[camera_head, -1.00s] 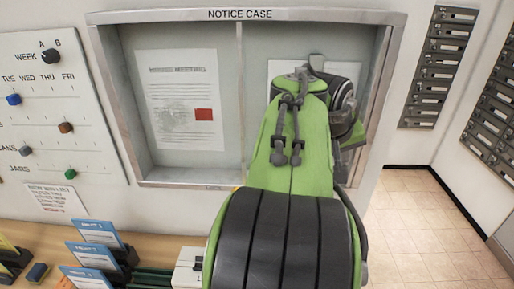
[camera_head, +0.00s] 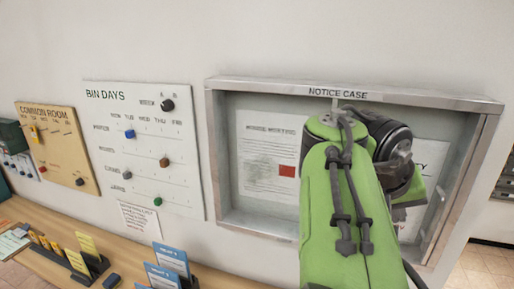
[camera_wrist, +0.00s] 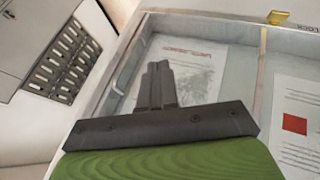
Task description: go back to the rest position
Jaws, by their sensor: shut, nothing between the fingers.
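My gripper (camera_wrist: 158,84) shows in the wrist view with its dark fingers together and nothing between them. In that view it is in front of the notice case (camera_wrist: 262,75), a grey-framed case with papers inside. In the head view my green arm covers the right part of the notice case (camera_head: 222,150), and my fingers are hidden there. I cannot tell whether the gripper touches the case.
Left of the case hang the bin days board (camera_head: 95,125) and the common room board (camera_head: 62,140). A wooden shelf (camera_head: 60,262) below holds card holders. Grey mailboxes (camera_wrist: 62,65) stand in the wrist view. Floor shows at the lower right.

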